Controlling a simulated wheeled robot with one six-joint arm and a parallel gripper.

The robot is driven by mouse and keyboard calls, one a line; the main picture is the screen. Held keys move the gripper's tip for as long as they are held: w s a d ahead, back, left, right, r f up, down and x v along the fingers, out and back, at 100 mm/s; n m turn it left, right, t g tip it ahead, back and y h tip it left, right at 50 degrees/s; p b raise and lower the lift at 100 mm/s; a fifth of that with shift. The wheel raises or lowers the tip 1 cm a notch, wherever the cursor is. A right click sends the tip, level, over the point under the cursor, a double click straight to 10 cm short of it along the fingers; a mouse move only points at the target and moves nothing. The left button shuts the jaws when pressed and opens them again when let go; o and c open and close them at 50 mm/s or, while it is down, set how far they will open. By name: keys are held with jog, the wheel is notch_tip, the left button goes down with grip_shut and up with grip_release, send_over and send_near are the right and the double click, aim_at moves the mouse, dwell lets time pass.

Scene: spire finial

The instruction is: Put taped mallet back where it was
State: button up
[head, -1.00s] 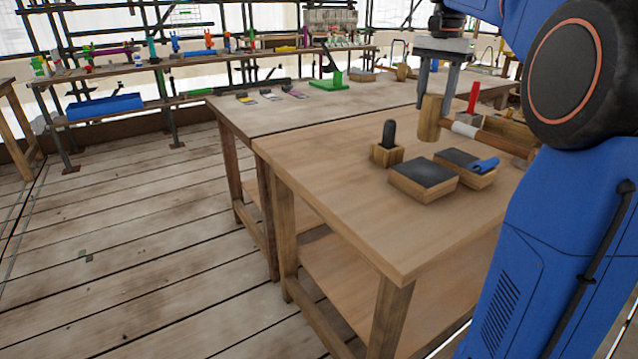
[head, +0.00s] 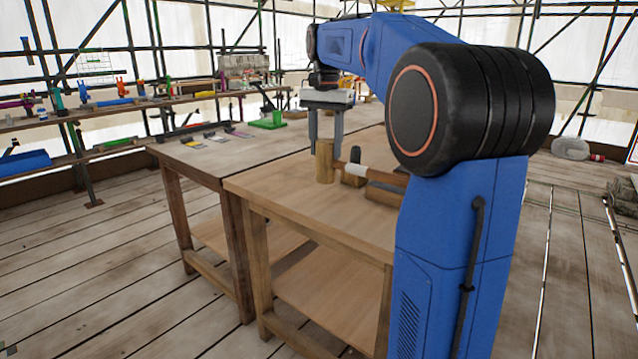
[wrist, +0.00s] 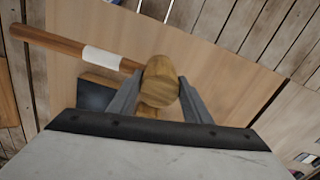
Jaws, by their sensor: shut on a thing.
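The taped mallet has a wooden head (head: 325,161) and a brown handle with a white tape band (head: 357,169). My gripper (head: 325,143) is shut on the mallet's head, with a grey finger on each side. In the wrist view, the mallet head (wrist: 160,84) sits between the fingers, and the handle (wrist: 52,41) points to the upper left past the tape (wrist: 101,59). The mallet is over the near wooden table (head: 270,185). In the head view, my arm hides the handle's far end. I cannot tell whether the mallet touches anything below.
A dark-topped block (wrist: 95,95) is beside the mallet in the wrist view. A dark upright thing (head: 353,157) stands behind the handle. A second table (head: 200,160) adjoins, with a green stand (head: 268,120). Shelves (head: 100,108) line the back. The plank floor (head: 110,250) at left is clear.

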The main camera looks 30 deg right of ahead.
aim_at(326, 169)
jog(key=shift+f, duration=3.45)
jog(key=o, duration=1.4)
jog(key=shift+f, duration=0.1)
notch_tip(326, 169, up, 12)
jog(key=shift+r, duration=0.15)
jog(key=s+a+f+n+t, duration=0.1)
jog(key=s+a+f+n, duration=0.3)
jog(key=s+f, duration=0.5)
jog(key=s+a+f+n+t, duration=0.2)
jog(key=s+a+f+n, duration=0.2)
jog(key=s+f, duration=0.6)
jog(key=s+a+f+n+t, duration=0.1)
jog(key=s+a+f+n, duration=0.2)
jog(key=s+a+f, duration=0.4)
jog(key=shift+s+a+f+n+t, duration=0.15)
jog(key=shift+s+f, duration=0.3)
jog(key=shift+s, duration=0.25)
jog(key=shift+s+f+n+t, duration=0.1)
jog(key=shift+s+f, duration=0.4)
jog(key=shift+s, duration=0.15)
jog(key=shift+s+a+f+n+t, duration=0.15)
jog(key=shift+s+f, duration=0.3)
jog(key=shift+s, duration=0.25)
